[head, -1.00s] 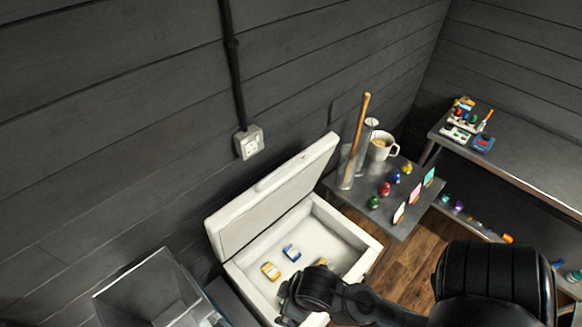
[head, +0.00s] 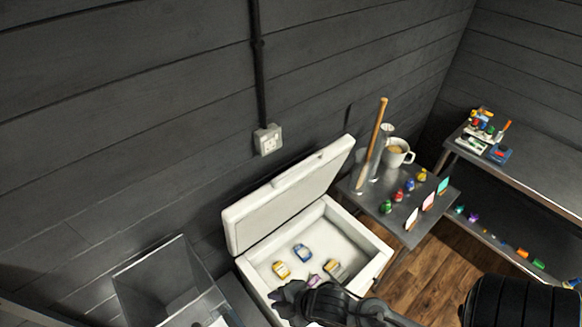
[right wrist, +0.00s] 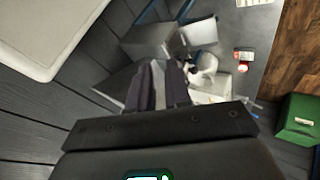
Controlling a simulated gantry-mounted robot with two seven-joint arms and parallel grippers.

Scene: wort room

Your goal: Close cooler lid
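The white cooler (head: 377,268) stands open in the head view, its lid (head: 290,197) raised and leaning back toward the dark wall. Several small packs lie inside, among them a yellow one (head: 281,270) and a blue one (head: 302,253). My right gripper (head: 279,299) is over the cooler's near front side, apart from the lid, and hides part of the front rim. In the right wrist view, the right fingers (right wrist: 158,84) are together with nothing seen between them. A pale cooler surface (right wrist: 45,35) fills that view's upper left; which part is unclear. My left gripper is not in view.
A clear bin (head: 165,285) stands left of the cooler. To the right, a small table (head: 400,222) holds a mug (head: 397,152), a wooden stick (head: 372,145), colored bottles and cards. A longer bench (head: 535,175) is farther right. Wooden floor (head: 425,270) shows between.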

